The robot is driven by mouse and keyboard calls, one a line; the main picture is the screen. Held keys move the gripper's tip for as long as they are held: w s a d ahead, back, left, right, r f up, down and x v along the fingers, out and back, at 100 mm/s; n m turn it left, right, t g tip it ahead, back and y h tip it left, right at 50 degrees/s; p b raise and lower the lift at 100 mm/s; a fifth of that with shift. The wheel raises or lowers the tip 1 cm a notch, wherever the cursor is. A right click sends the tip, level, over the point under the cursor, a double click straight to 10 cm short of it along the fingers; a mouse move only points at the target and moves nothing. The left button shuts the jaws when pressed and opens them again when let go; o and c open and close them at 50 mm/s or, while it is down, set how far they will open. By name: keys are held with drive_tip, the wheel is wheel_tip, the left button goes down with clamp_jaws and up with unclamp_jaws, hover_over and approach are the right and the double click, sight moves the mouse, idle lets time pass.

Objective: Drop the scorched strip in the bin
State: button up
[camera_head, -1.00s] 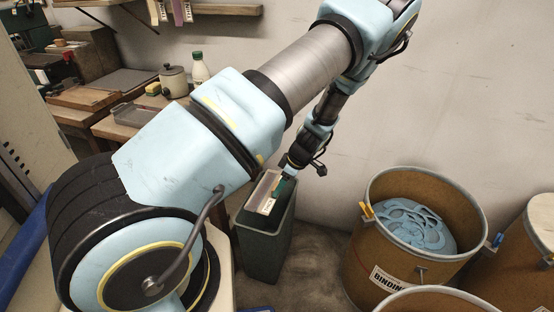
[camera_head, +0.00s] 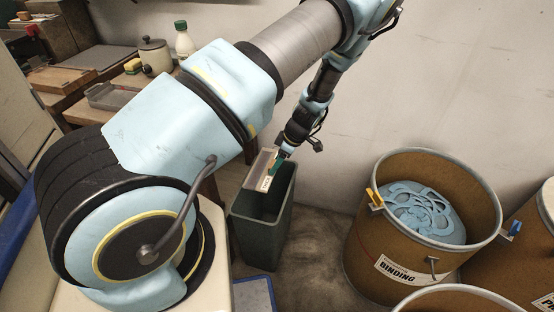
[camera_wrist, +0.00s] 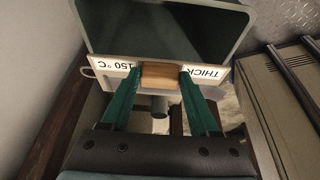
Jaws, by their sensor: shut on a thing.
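A pale flat strip (camera_head: 261,170) is held by my gripper (camera_head: 281,158) above the dark green bin (camera_head: 258,238), near its left side. In the wrist view, the strip (camera_wrist: 112,66) spans between the two green fingers of my gripper (camera_wrist: 160,76). Its printed ends read "150 °C" and "THICK", and its middle is brown. The gripper is shut on this middle part. The bin (camera_wrist: 228,12) fills the top of the wrist view, its open mouth dark. Whether the strip clears or touches the bin's rim is hard to tell.
More drums stand further right and in front. A bench (camera_head: 75,95) with a pot (camera_head: 155,57) and a bottle (camera_head: 184,42) is at the back left. A pale wall (camera_head: 430,80) is behind.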

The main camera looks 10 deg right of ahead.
drive_tip(key=shift+f+b, duration=1.45)
drive_tip(key=shift+f, duration=1.4)
drive_tip(key=o, duration=1.5)
drive_tip(key=v, duration=1.1)
drive_tip(key=s+a+r+m+h+p, duration=0.1)
drive_tip(key=s+a+r+m+p, duration=0.2)
drive_tip(key=a+r, duration=0.5)
drive_tip(key=s+a+r+m+h+p, duration=0.1)
drive_tip(key=s+a+r+m+p, duration=0.2)
drive_tip(key=r, duration=1)
drive_tip(key=s+a+r+m+h+p, duration=0.2)
drive_tip(key=a+r+m, duration=0.5)
drive_tip(key=a+r, duration=0.4)
drive_tip(key=shift+s+a+g+p, duration=0.3)
drive_tip(key=shift+s+a+p, duration=0.45)
drive_tip(key=shift+s+a, duration=0.2)
